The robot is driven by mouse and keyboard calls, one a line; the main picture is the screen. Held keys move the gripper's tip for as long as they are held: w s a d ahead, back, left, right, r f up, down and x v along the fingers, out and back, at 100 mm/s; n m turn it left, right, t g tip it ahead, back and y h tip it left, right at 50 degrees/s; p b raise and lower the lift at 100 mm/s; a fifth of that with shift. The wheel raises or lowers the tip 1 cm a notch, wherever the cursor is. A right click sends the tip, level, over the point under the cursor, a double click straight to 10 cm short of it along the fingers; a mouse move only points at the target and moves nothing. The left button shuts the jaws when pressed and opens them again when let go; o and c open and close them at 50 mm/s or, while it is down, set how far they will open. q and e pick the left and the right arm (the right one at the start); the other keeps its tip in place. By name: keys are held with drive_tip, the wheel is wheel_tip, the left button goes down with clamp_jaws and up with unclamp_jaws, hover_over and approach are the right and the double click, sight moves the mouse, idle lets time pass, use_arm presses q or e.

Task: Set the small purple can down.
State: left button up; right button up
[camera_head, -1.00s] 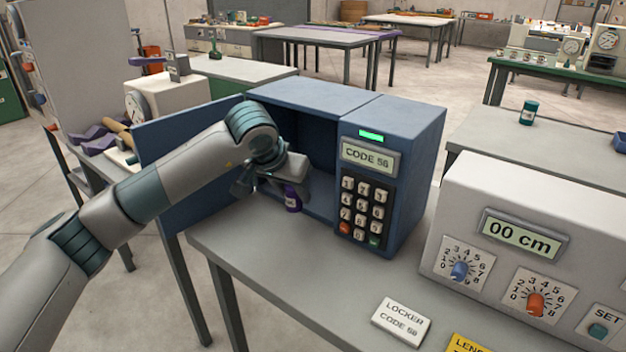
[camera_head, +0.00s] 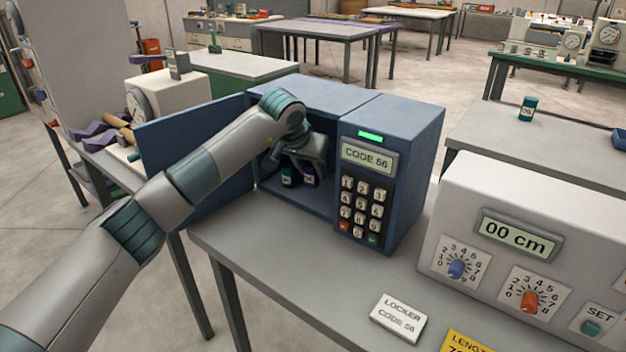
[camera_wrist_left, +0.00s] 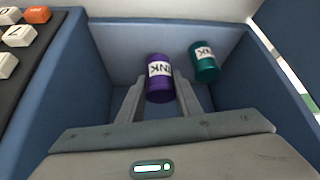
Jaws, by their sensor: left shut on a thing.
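The small purple can (camera_head: 309,175) is inside the open blue locker (camera_head: 393,124). In the left wrist view the purple can (camera_wrist_left: 160,78), with a white INK label, stands between the two fingers of my left gripper (camera_wrist_left: 159,92). My left gripper (camera_head: 303,168) is shut on it, reaching in through the locker's front. I cannot tell whether the can touches the locker floor. A teal can (camera_head: 288,176) with a white label is beside it; it also shows in the left wrist view (camera_wrist_left: 204,62), apart from the fingers. My right gripper is out of view.
The locker door (camera_head: 196,138) is open to the left. The keypad (camera_head: 361,210) borders the opening on the right, under a display reading CODE 56. A white locker code card (camera_head: 398,317) lies on the grey table (camera_head: 290,275). Another teal can (camera_head: 527,109) stands on the table at right.

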sight(313, 179)
use_arm(q)
drive_tip(key=shift+w, duration=0.1)
drive_tip(key=shift+w+d, duration=0.15)
drive_tip(key=shift+w, duration=0.05)
drive_tip(key=shift+f+p, duration=0.6)
drive_tip(key=shift+f, duration=1.15)
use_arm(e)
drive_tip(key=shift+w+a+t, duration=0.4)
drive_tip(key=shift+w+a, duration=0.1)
use_arm(q)
drive_tip(key=shift+f, duration=0.2)
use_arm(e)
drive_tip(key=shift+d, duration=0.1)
use_arm(q)
drive_tip(key=o, duration=1.1)
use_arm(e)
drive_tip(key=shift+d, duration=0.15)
use_arm(q)
drive_tip(key=shift+r, duration=0.2)
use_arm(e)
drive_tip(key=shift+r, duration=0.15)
